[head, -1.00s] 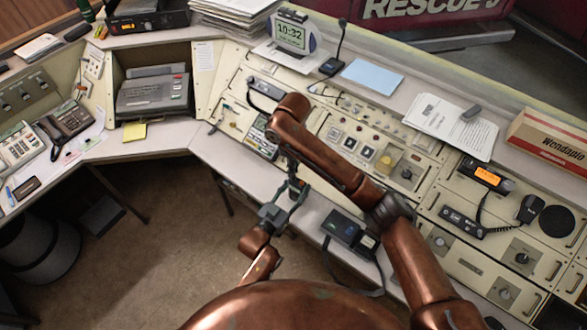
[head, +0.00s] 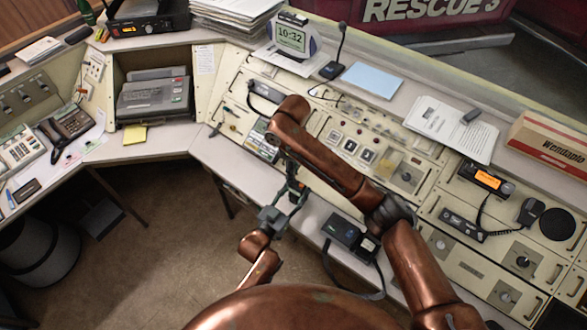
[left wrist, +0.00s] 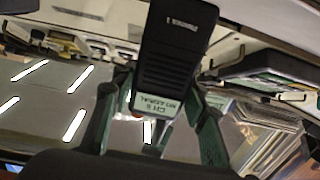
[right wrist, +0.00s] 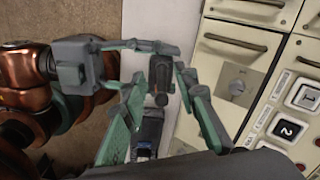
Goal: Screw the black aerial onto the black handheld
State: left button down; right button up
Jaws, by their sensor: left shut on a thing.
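My left gripper (left wrist: 152,125) is shut on the black handheld (left wrist: 175,50). In the left wrist view its ribbed dark face is towards me, and its small pale screen (left wrist: 155,106) carries "NO AERIAL" lettering. In the head view my left gripper (head: 284,205) holds it off the desk's front edge, above the floor. My right gripper (right wrist: 160,80) has its fingers apart, with a dark upright piece between the tips. Gaps show on both sides of that piece. The left gripper's fingers reach in beside it. I cannot pick out the aerial with certainty. My right forearm hides part of this area.
A dark box with a strap (head: 346,232) stands at the desk's front edge, right of the grippers. The console panel (head: 400,172) with switches lies behind. A radio with a hand microphone (head: 531,210) is at the right. Open floor (head: 165,220) lies left of the grippers.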

jog(key=s+a+r+n+y, duration=0.1)
jog(key=a+r+n, duration=0.35)
jog(key=n, duration=1.05)
jog(key=s+a+r+n+y, duration=0.1)
jog(key=s+r+n, duration=0.1)
jog(key=r+n, duration=0.9)
jog(key=n+h, duration=0.2)
jog(key=n, duration=1.2)
send_over(297, 193)
jog(key=w+a, duration=0.1)
jog(key=w, duration=0.2)
notch_tip(297, 193, down, 11)
jog(key=shift+a, duration=0.15)
jog(key=shift+f, duration=4)
jog(key=shift+c, duration=0.4)
grip_shut()
